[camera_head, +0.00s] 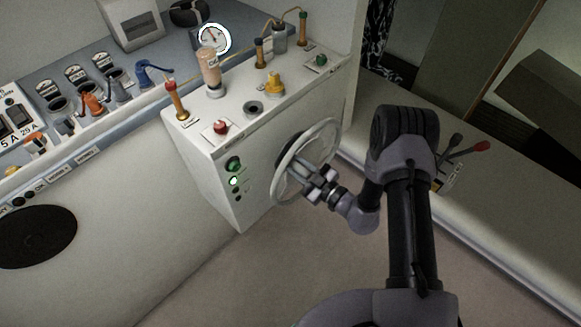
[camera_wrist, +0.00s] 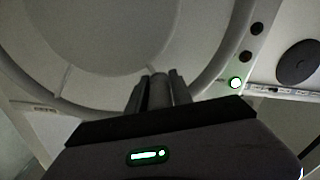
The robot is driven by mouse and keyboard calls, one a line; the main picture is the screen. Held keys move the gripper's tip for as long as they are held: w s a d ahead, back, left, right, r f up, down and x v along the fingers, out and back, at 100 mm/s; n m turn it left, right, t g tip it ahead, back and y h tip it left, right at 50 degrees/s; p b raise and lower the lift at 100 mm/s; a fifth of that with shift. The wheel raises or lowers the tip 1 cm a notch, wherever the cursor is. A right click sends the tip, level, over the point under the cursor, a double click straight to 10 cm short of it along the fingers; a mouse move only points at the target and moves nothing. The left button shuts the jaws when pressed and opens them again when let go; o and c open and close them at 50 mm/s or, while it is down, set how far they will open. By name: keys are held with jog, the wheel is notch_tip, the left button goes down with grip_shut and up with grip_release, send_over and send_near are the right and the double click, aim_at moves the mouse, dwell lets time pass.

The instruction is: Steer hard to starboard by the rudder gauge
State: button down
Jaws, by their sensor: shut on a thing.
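A grey steering wheel (camera_head: 279,180) is mounted on the front face of the white console. My gripper (camera_head: 318,182) is at the wheel's lower right side and shut on it. In the wrist view, my gripper's fingers (camera_wrist: 158,91) close around a short upright grey piece at the wheel rim (camera_wrist: 236,52); its exact shape is partly hidden. A round white gauge (camera_head: 213,39) with a needle stands at the back of the console. Its lettering and exact reading are too small to make out.
The console top (camera_head: 235,119) carries a red knob (camera_head: 221,127), a yellow valve (camera_head: 274,83) and several levers. A lit green lamp (camera_head: 233,181) is left of the wheel. Floor in front is clear.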

jog(key=shift+w+d+r, duration=0.35)
jog(key=shift+w+r, duration=0.1)
jog(key=shift+r, duration=0.05)
jog(key=c, duration=1.5)
grip_release()
jog(key=shift+w+d, duration=0.1)
jog(key=p+v, duration=0.1)
jog(key=v, duration=1.6)
jog(key=shift+s, duration=0.25)
jog(key=shift+d+f, duration=0.1)
